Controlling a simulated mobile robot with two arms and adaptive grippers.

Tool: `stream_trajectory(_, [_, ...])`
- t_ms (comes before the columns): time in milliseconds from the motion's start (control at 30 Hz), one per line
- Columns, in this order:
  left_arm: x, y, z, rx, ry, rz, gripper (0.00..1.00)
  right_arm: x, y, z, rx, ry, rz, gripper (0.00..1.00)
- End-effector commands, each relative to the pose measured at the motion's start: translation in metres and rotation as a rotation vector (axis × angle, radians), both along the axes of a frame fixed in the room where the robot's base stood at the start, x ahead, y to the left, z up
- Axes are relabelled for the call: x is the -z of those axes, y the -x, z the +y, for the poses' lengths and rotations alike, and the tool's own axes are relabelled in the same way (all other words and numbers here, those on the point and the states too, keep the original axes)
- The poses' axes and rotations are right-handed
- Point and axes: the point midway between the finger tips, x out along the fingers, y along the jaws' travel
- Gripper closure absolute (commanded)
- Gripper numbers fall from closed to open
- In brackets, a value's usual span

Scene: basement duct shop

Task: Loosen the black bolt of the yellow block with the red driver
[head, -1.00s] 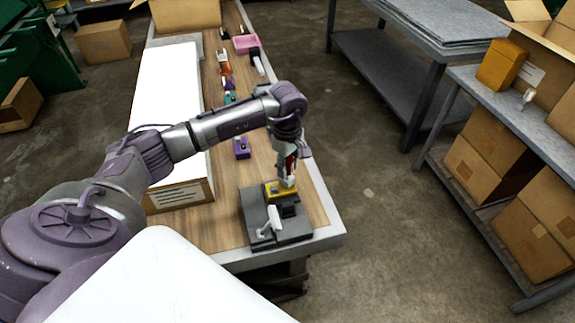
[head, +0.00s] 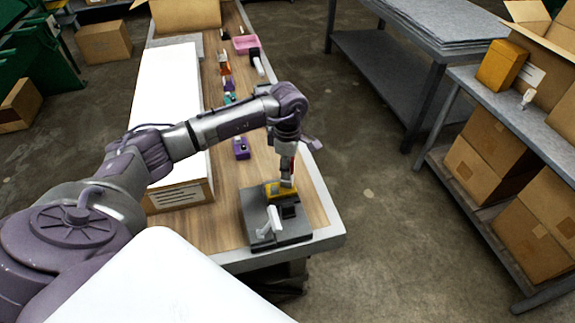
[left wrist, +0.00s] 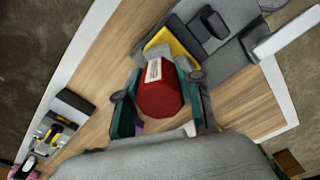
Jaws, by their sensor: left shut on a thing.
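The yellow block (head: 272,189) sits in a dark grey vise (head: 262,232) with a white handle, at the near end of the wooden bench. In the left wrist view the yellow block (left wrist: 178,42) is partly covered by the driver. My left gripper (head: 287,172) points down above the block. It is shut on the red driver (left wrist: 158,98), whose thick red handle with a white label lies between the green-sided fingers. The driver's tip and the black bolt are hidden, so I cannot tell whether they touch. My right gripper is not in view.
A long white-topped box (head: 168,100) lies along the bench's left side. A small purple block (head: 241,148) and several small items stand farther back, with a pink tray (head: 245,43). A shelf with cartons (head: 490,145) stands across the floor at right.

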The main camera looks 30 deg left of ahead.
Motion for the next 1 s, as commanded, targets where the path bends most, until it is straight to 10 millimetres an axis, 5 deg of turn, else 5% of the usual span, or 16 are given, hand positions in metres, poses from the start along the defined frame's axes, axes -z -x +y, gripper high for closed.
stream_trajectory(433, [0.0008, 0.0009, -0.0002, -0.145, 0.001, 0.004, 0.98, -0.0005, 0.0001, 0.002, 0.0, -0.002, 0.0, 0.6])
stream_trajectory(700, [0.0006, 0.0007, -0.0004, -0.412, 0.0, 0.003, 0.98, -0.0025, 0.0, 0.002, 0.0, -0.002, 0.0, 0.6])
stream_trajectory(1000, [0.0007, 0.0007, -0.0004, -0.435, 0.0, 0.003, 0.98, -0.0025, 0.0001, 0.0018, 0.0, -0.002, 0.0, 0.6])
